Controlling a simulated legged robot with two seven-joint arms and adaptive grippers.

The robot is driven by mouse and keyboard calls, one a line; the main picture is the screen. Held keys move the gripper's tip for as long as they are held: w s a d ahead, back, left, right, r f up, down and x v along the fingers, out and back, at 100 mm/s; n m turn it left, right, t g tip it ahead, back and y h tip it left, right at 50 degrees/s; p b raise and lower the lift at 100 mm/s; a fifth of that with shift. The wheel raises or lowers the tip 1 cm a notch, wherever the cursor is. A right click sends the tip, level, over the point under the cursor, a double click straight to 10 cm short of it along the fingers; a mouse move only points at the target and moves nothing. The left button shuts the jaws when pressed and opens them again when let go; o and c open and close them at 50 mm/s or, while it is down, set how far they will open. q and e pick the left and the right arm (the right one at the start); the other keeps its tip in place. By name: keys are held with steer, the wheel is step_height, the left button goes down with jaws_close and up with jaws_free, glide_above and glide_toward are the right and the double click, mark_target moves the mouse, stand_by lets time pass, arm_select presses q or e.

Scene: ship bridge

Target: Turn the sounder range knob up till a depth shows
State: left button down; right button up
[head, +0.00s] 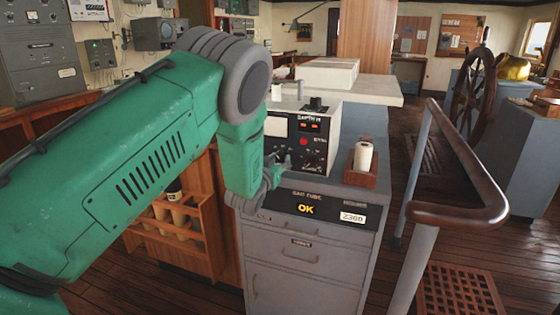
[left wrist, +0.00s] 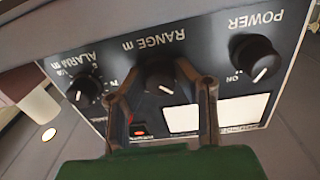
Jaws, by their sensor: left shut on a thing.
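The echo sounder (head: 318,160) is a pale box with a black front panel on the grey cabinet. Its small red-lit depth window (head: 309,126) is too small to read in the head view. In the left wrist view the panel is upside down, with the range knob (left wrist: 160,75) between the power knob (left wrist: 257,60) and the alarm knob (left wrist: 87,90). A pale mark shows on the range knob's lower edge. My left gripper (head: 276,168) is at the panel's lower part, its fingers (left wrist: 160,84) closed around the range knob. My right gripper is out of view.
A white roll (head: 363,157) stands in a wooden holder right of the sounder. A brown handrail (head: 455,213) stands farther right. A wooden rack (head: 175,230) with rolls stands left.

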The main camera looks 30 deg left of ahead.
arm_select(q)
steer(key=shift+w+r, duration=0.2)
steer(key=shift+r, duration=0.25)
steer(key=m+b, duration=0.1)
steer(key=m, duration=0.3)
steer(key=shift+m+b, duration=0.9)
steer(key=shift+m, duration=1.2)
steer(key=c, duration=1.3)
jaws_free()
steer(key=shift+o, duration=0.2)
steer(key=shift+f, duration=0.2)
steer(key=shift+d, duration=0.1)
